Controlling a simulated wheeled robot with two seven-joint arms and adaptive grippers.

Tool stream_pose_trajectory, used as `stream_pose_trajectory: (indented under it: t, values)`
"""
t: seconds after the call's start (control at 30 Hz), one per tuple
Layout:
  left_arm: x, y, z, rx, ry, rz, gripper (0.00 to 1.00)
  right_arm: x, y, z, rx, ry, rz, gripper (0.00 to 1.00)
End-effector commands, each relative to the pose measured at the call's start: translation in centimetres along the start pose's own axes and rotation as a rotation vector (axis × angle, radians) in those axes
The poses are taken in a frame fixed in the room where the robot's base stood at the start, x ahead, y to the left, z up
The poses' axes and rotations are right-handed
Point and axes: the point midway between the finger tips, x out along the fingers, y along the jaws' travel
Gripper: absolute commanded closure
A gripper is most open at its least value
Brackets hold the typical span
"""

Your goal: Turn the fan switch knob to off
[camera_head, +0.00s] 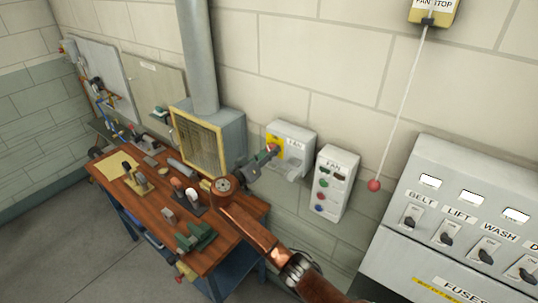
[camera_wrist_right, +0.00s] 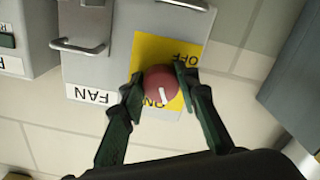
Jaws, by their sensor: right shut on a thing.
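The fan switch box (camera_head: 297,134) is a grey box on the wall, labelled FAN, with a yellow plate (camera_wrist_right: 190,47). The plate shows OFF at its top edge in the wrist view and ON beside the knob, partly covered. The round red knob (camera_wrist_right: 160,84) has a white mark lying on its ON side. My right gripper (camera_head: 268,155) reaches the box from the lower left in the head view. In the right wrist view its two dark fingers (camera_wrist_right: 160,88) are shut on the knob, one on each side. My left gripper is not in view.
A FAN button box (camera_head: 331,183) hangs right of the switch box. A cord with a red ball (camera_head: 374,185) hangs from a FAN STOP box (camera_head: 434,12). A grey switch panel (camera_head: 455,215) stands at right. A cluttered wooden workbench (camera_head: 212,252) lies at left.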

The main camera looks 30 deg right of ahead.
Motion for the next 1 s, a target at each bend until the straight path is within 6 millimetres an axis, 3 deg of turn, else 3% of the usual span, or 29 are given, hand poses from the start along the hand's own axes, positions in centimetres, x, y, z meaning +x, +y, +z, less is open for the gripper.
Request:
stream_pose_trajectory:
  t: [0.37,1.0]
  values:
    - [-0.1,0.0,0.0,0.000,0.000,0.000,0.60,0.0,0.2,-0.1,-0.356,-0.001,0.000,0.95]
    - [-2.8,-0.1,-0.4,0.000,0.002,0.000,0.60,0.0,0.3,-0.3,-0.919,0.001,-0.001,0.95]
